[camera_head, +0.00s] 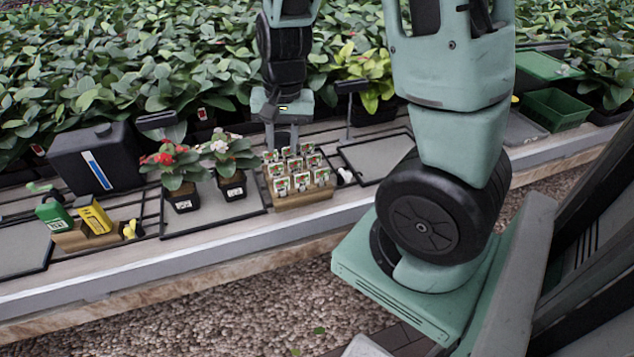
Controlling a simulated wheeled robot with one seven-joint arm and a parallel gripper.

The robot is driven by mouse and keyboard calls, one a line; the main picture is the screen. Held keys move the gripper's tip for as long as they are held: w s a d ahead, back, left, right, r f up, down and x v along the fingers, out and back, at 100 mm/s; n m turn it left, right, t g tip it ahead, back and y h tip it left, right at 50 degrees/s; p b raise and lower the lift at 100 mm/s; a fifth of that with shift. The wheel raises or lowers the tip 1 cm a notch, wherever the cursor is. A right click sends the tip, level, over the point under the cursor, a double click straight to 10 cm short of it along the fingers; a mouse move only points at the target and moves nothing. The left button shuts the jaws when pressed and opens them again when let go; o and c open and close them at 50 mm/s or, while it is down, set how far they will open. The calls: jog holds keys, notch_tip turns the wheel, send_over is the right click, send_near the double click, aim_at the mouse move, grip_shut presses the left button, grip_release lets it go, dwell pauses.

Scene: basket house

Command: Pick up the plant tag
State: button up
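Several small plant tags (301,170), white with red and green pictures, stand upright in rows in a wooden block (302,200) on the bench. My gripper (282,138) points down just behind the tags as seen in the head view. Its fingertips are small and partly hidden, so I cannot tell whether they are open or shut, or whether they touch a tag.
Two potted plants (183,168) (229,165) stand left of the block. A black container (96,160), a green bottle (55,216) and a yellow box (95,215) are farther left. An empty dark-edged tray (377,158) lies to the right. Dense foliage fills the back.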

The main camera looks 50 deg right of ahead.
jog(key=d+f+m+g, duration=0.1)
jog(key=d+f+m, duration=0.1)
jog(key=d+m, duration=0.5)
jog(key=d+f+m, duration=0.3)
jog(key=d+m, duration=0.4)
jog(key=b, duration=0.1)
send_over(322, 181)
notch_tip(322, 181, down, 11)
jog(key=shift+m, duration=0.4)
jog(key=shift+w+d+f, duration=0.1)
jog(key=shift+w+f, duration=0.05)
jog(key=shift+f, duration=2.9)
grip_shut()
